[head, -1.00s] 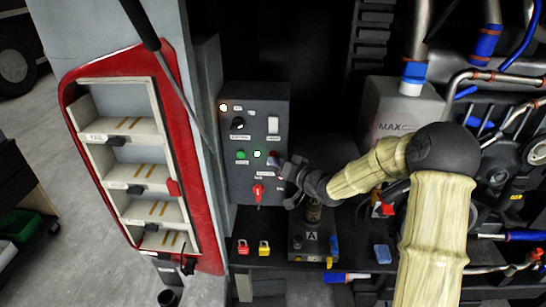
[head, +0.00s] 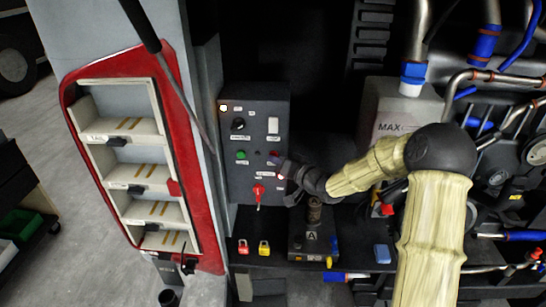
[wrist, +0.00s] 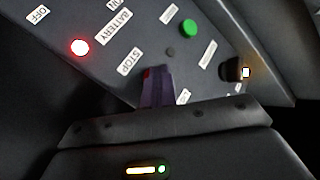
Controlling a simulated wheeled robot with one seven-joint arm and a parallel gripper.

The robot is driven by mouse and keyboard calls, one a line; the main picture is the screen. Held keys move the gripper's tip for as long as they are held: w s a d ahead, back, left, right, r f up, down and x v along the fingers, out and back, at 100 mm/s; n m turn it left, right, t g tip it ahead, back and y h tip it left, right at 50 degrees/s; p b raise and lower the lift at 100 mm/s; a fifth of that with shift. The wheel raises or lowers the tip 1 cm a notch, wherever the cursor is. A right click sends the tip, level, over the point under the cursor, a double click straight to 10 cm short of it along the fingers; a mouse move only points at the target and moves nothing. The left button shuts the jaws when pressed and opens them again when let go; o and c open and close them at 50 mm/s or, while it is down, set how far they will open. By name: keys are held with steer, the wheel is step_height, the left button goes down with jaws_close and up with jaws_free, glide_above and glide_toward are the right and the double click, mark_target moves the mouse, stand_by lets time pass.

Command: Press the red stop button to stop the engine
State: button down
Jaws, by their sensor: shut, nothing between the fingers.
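The grey control panel (head: 256,172) stands at the centre left in the head view. My gripper (head: 280,161) is shut and empty, its tip at the panel's right side. A bit of the red stop button (head: 274,153) shows at the fingertips; they hide most of it. In the wrist view, my fingers (wrist: 155,84) cover the spot beside the STOP label (wrist: 128,62), with a sliver of red (wrist: 147,73) at their tip. Whether the button is pushed in cannot be seen. The small lamp (head: 257,154) beside the green button (head: 241,155) is dark.
A red and a yellow padlock (head: 264,247) are below. Engine pipes crowd the right.

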stand_by(0.3)
steer(key=shift+s, duration=0.9)
steer(key=s+b, duration=0.1)
steer(key=s, duration=0.4)
steer(key=shift+a, duration=0.1)
stand_by(0.5)
